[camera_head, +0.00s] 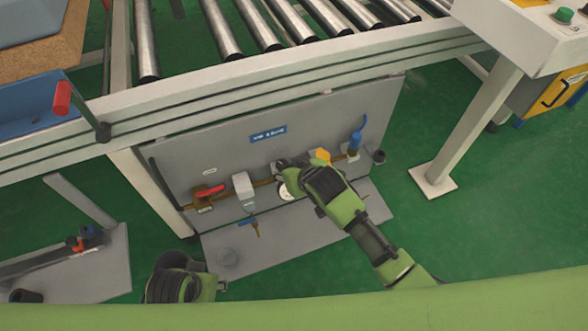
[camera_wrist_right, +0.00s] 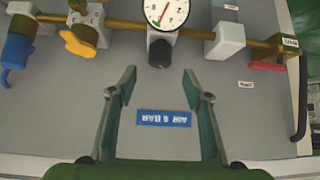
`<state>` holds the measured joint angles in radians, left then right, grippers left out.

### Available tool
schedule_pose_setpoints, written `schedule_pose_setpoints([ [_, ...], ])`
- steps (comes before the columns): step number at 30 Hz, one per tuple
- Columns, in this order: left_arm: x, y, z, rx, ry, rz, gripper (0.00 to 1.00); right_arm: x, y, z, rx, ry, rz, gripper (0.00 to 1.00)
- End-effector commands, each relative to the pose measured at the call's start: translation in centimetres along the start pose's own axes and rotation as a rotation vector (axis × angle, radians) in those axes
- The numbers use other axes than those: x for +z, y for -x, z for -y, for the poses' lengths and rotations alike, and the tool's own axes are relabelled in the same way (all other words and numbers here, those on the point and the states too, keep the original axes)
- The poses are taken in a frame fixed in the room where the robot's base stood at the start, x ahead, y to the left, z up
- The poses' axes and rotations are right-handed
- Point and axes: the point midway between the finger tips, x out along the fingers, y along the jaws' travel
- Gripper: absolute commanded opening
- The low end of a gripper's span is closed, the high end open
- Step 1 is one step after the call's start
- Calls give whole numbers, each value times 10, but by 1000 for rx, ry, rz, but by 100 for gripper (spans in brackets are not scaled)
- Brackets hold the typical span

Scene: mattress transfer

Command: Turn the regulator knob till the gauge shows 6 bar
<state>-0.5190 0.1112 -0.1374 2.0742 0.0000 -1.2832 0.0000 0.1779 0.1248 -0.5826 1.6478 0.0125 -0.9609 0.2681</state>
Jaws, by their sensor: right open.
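The regulator knob (camera_wrist_right: 160,52) is a dark, short cylinder on the pipe run in the right wrist view. Beside it is the round white gauge (camera_wrist_right: 165,12), cut off by the top edge; its red needle shows, but the value is too small to read. My right gripper (camera_wrist_right: 159,74) is open, its two fingers on either side of the knob's line, with nothing held. In the head view the right gripper (camera_head: 302,170) covers much of the regulator; the gauge (camera_head: 286,190) peeks out beside it. My left gripper (camera_head: 185,275) is low at the bottom, fingers unclear.
The grey panel (camera_head: 220,165) carries a red-handled valve (camera_head: 208,191), a grey filter unit (camera_head: 243,186), a yellow handle (camera_head: 320,156) and a blue fitting (camera_head: 355,140). A blue label (camera_wrist_right: 164,118) is on it.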

Motion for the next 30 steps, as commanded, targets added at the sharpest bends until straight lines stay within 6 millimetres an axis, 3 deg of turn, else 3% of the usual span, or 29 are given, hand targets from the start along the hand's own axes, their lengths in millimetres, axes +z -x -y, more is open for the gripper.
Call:
schedule_pose_setpoints([
  [3, 0, 0, 0, 0, 0, 0, 40, 0, 20, 0, 0, 0, -2, 45],
  [9, 0, 0, 0, 0, 0, 0, 40, 0, 39, 0, 1, 0, -1, 45],
  [30, 0, 0, 0, 0, 0, 0, 40, 5, 44, -1, 1, -5, 8, 45],
])
